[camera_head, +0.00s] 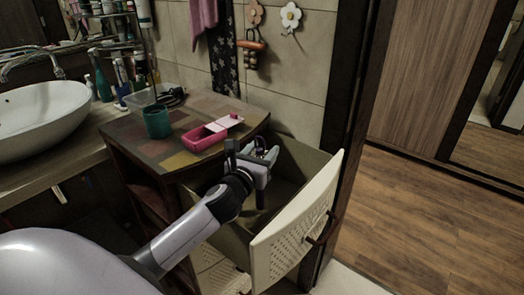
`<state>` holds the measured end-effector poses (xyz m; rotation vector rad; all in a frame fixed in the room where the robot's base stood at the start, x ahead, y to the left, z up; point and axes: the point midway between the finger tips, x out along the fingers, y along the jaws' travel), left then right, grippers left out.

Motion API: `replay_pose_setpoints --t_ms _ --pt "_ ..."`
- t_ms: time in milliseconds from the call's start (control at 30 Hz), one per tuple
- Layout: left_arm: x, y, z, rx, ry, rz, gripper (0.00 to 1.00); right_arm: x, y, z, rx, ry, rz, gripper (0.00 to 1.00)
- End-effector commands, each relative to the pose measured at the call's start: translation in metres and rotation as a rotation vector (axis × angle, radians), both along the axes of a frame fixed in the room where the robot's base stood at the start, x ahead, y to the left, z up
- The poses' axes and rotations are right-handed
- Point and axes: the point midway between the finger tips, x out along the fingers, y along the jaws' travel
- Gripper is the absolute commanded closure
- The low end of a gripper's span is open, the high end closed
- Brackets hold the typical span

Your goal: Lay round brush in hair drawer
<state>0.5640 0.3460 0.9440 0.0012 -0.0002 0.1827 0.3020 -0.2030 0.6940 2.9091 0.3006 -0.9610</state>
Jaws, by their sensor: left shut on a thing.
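The hair drawer (297,232) is pulled out of the wooden cabinet. It has a pale perforated front and a dark handle, and its inside is in shadow. My left gripper (252,157) is over the drawer opening, near the cabinet's front right corner. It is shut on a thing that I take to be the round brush. The fingers and wrist hide most of it, so its shape and tilt cannot be told. My left arm covers the left part of the drawer. My right gripper is not in view.
A pink box (204,137) and a green cup (157,121) stand on the cabinet top (183,159). A white basin (42,121) is at the left. A dark door frame (347,85) rises just right of the drawer. Wooden floor (425,230) is clear at the right.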

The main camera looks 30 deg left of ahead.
Motion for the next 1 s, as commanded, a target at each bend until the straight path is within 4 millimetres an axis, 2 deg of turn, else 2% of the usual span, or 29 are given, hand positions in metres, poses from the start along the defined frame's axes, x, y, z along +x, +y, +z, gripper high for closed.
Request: replay_pose_setpoints --t_ms 33,100,400,567,600,1000 --pt "0.0 0.0 0.0 0.0 0.0 0.0 0.44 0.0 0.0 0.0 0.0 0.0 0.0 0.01" --pt "0.0 0.0 0.0 0.0 0.0 0.0 0.24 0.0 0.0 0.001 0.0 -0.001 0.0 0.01" --pt "0.0 0.0 0.002 0.0 -0.001 0.0 0.24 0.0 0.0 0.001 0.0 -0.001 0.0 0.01" --pt "0.0 0.0 0.018 -0.002 -0.002 0.0 0.24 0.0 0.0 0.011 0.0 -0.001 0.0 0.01" --pt "-0.006 -0.001 0.012 0.0 0.002 -0.001 0.24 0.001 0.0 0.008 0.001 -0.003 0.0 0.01" --pt "-0.073 -0.013 0.011 0.001 0.002 -0.001 0.24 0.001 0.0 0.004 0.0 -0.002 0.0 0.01"
